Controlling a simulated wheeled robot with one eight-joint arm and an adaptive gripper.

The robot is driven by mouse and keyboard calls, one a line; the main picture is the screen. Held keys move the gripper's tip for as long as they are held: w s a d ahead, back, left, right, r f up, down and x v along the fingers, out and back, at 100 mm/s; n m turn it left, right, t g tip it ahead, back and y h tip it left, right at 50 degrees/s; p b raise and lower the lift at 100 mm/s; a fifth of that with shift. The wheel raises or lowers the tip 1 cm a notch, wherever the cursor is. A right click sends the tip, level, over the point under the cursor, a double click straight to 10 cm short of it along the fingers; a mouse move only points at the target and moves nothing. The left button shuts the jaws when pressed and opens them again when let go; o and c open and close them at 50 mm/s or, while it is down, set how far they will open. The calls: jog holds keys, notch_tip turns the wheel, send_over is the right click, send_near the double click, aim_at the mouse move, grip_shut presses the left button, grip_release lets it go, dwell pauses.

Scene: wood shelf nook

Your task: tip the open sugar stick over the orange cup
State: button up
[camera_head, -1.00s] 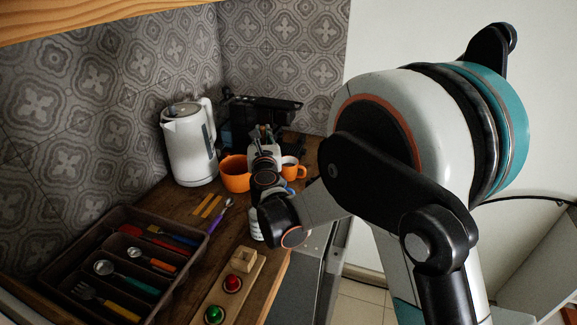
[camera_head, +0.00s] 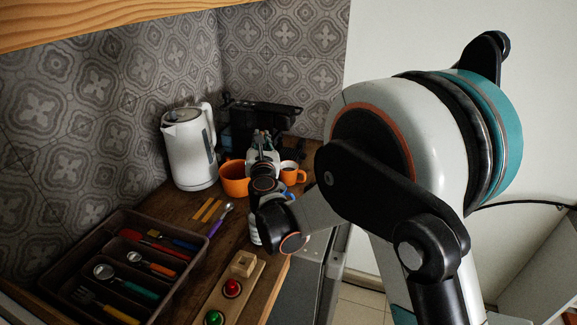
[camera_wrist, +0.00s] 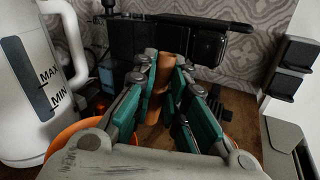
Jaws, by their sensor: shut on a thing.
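My gripper (camera_wrist: 160,95) is shut on an orange-brown sugar stick (camera_wrist: 159,75), which stands roughly upright between the teal finger pads in the wrist view. Whether its end is open is too small to tell. In the head view my gripper (camera_head: 261,140) is at the back of the counter, above and between two orange vessels. The smaller orange cup (camera_head: 289,177), with dark content, is just to its right. The larger orange vessel (camera_head: 233,180) is to its left, partly hidden by my arm; an orange rim (camera_wrist: 66,138) shows at left in the wrist view.
A white kettle (camera_head: 190,150) stands left of the larger vessel. A black machine (camera_head: 240,125) is behind my gripper. Two orange sticks (camera_head: 208,210) and a purple-handled spoon (camera_head: 219,222) lie on the counter. A cutlery tray (camera_head: 165,295) and a button board (camera_head: 240,283) are nearer.

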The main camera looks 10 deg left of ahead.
jog(key=shift+w+d+f+m+p, duration=0.1)
jog(key=shift+w+d+m+p, duration=0.3)
jog(key=shift+m, duration=1)
jog(key=shift+d+f+m+p, duration=0.15)
jog(key=shift+d+m, duration=0.6)
jog(key=shift+m, duration=0.65)
jog(key=shift+w+d+f+m+p, duration=0.1)
jog(key=shift+w+d+m+p, duration=0.3)
jog(key=shift+m, duration=1)
jog(key=shift+s+d+r+m+p, duration=0.15)
jog(key=shift+m+p, duration=0.1)
jog(key=shift+m, duration=0.25)
jog(key=shift+s+a+r+m+p, duration=0.1)
jog(key=shift+m+p, duration=0.15)
jog(key=shift+m, duration=0.25)
jog(key=shift+f+m, duration=0.5)
jog(key=shift+m, duration=0.4)
jog(key=shift+w+d+r+m+p, duration=0.2)
jog(key=shift+d+m+p, duration=0.25)
jog(key=shift+m, duration=0.45)
jog(key=shift+r+m, duration=0.25)
jog(key=shift+m, duration=0.55)
jog(key=shift+d+f+m+b, duration=0.1)
jog(key=shift+f+m+b, duration=0.45)
jog(key=shift+m+b, duration=0.35)
jog(key=shift+r, duration=0.1)
